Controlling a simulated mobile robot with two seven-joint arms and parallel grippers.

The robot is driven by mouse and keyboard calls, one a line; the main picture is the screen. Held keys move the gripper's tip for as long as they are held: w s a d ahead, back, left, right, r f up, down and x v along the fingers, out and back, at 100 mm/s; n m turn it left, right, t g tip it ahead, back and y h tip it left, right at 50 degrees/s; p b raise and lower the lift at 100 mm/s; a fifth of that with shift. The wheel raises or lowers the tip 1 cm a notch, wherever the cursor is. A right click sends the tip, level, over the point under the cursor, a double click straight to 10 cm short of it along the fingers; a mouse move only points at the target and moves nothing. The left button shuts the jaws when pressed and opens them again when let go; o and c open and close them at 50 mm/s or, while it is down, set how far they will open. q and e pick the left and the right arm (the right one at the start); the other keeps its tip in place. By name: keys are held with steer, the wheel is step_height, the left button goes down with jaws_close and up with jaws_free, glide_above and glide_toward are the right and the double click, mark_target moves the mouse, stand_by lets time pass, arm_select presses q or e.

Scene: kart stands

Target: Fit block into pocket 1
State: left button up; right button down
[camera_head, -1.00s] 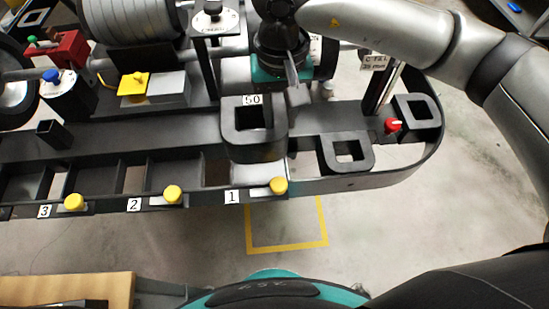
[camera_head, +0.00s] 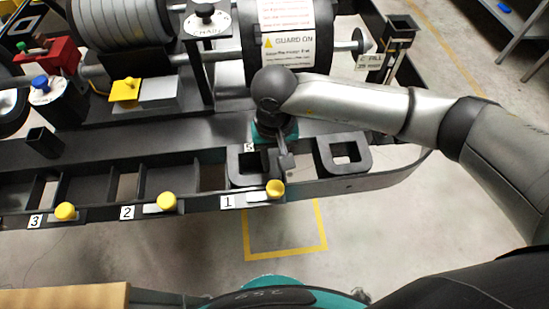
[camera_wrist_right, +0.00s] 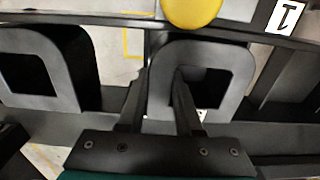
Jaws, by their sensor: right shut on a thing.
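The dark grey block (camera_head: 239,179), with a square hole through it, is at pocket 1, between the rails behind the "1" label (camera_head: 227,201). I cannot tell whether it rests on the pocket's floor. A gap shows on its left. My right gripper (camera_head: 281,158) is shut on the block's right wall in the head view, one finger in the hole and one outside. In the wrist view, the block (camera_wrist_right: 213,53) and the right gripper (camera_wrist_right: 157,82) show close up. The gripper hides part of the block's wall and its number label. My left gripper is not in view.
A similar block (camera_head: 343,168) stands to the right on the rack, with a gap between. Yellow knobs (camera_head: 275,188) line the front rail. Pockets 2 (camera_head: 127,213) and 3 (camera_head: 35,221) look empty. A drum with a guard sign (camera_head: 290,42) stands behind.

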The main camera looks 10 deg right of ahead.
steer(key=shift+r, duration=0.1)
steer(key=c, duration=0.6)
jaws_free()
step_height(320, 180, up, 12)
steer(key=shift+p, duration=0.45)
